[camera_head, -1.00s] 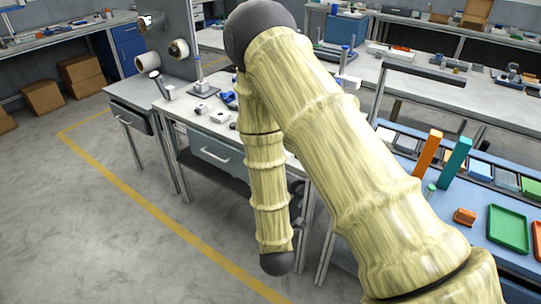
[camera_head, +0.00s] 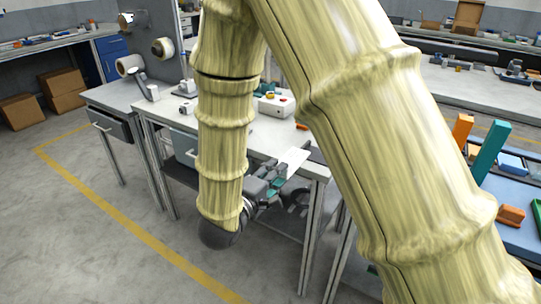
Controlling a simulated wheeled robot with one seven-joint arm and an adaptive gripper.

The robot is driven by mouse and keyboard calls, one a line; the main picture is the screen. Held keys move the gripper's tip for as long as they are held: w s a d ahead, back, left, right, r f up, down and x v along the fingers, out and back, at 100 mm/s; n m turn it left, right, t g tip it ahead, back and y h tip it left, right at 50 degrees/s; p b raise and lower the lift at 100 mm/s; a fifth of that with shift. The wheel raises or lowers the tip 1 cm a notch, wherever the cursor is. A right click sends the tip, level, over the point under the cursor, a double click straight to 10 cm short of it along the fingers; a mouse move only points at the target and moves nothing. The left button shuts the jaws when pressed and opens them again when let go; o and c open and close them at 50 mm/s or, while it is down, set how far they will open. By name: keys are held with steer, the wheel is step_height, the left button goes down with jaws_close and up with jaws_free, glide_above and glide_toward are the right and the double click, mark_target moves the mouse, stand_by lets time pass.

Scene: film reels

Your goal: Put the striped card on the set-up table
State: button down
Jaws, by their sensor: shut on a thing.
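My gripper (camera_head: 279,177) is at the front edge of a grey-topped worktable, below and left of the table's right corner. It is shut on a thin, pale flat piece, which looks like the card (camera_head: 295,158). No stripes can be made out on it at this size. The card sticks out up and to the right from the fingers, in front of or over the table's edge; whether it touches the top I cannot tell. The worktable (camera_head: 262,138) is partly hidden behind my arm. Which table is the set-up table is not marked in this view.
A white box-like device (camera_head: 275,104) stands on the worktable. A blue-topped table at right holds an orange block (camera_head: 462,130), a teal block (camera_head: 490,150) and a small orange piece (camera_head: 511,215). Cardboard boxes (camera_head: 62,90) stand at far left.

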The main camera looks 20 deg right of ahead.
steer(key=w+f, duration=0.1)
steer(key=w, duration=0.4)
steer(key=w+f+b, duration=0.1)
steer(key=w+f, duration=0.1)
steer(key=w, duration=0.3)
steer(key=w+f+b, duration=0.1)
steer(key=w, duration=0.5)
steer(key=shift+d+f, duration=0.2)
steer(key=shift+f, duration=0.2)
steer(key=c, duration=1.1)
jaws_free()
steer(key=v, duration=1.2)
steer(key=shift+p, duration=0.35)
